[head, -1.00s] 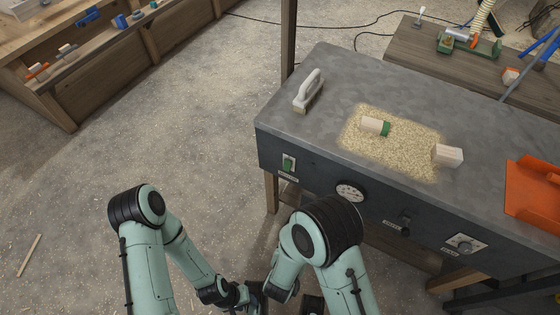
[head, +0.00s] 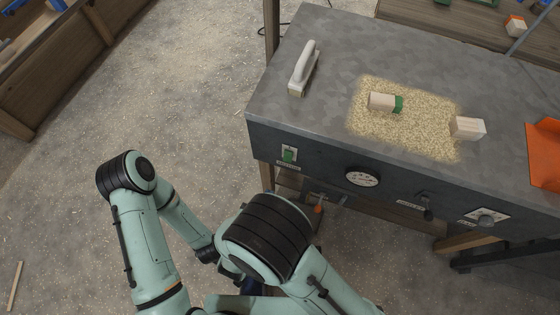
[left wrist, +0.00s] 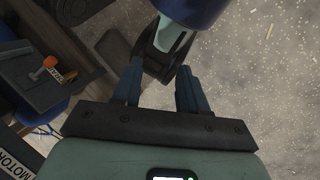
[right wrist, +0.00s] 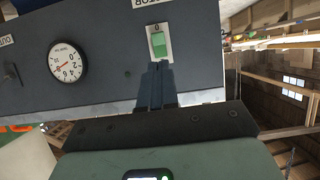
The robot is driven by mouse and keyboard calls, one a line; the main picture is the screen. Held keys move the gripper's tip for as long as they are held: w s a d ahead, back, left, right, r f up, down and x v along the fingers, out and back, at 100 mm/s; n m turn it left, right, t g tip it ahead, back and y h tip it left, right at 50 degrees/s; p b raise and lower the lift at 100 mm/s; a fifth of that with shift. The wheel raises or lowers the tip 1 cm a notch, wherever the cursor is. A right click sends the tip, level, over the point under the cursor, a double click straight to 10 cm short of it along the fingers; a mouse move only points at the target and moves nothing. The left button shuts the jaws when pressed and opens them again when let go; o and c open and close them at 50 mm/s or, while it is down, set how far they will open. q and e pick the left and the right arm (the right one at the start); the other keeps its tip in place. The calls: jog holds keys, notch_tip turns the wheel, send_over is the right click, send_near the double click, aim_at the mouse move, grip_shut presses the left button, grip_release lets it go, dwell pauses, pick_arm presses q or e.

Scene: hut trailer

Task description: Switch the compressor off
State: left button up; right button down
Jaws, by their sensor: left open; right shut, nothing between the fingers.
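A green rocker switch (head: 288,155) on a pale plate sits at the left of the dark panel along the workbench front (head: 330,172). In the right wrist view, the green switch (right wrist: 158,44) has a 0 mark above it and a partly cut-off label ending in "TOR". My right gripper (right wrist: 156,68) is shut and empty, its fingertips just below the switch; contact cannot be told. My arm hides it in the head view. My left gripper (left wrist: 160,88) is open and empty, with part of my own body in front of it. I cannot make out the compressor's body.
A round gauge (head: 362,177) and a knob (head: 486,220) are further right on the panel. An orange-tipped part (head: 318,208) shows below the bench. A trowel-like tool (head: 303,68), wood blocks, sawdust and an orange tray (head: 545,155) are on top.

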pick_arm(q)
jog(key=shift+s, duration=0.1)
pick_arm(e)
jog(key=shift+s, duration=0.1)
jog(key=shift+d, duration=0.1)
jog(key=b, duration=0.3)
send_near(288, 156)
jog(key=w+f, duration=0.4)
jog(key=f, duration=0.1)
pick_arm(q)
jog(key=w+a+f+t, duration=0.1)
jog(key=w+a+f, duration=0.1)
jog(key=w+f, duration=0.1)
jog(key=shift+w+f+t+y, duration=0.3)
jog(key=shift+w+f, duration=0.1)
jog(key=shift+w, duration=0.5)
pick_arm(e)
jog(key=shift+w+d+f, duration=0.15)
jog(key=shift+w+d, duration=0.4)
jog(key=shift+w, duration=0.05)
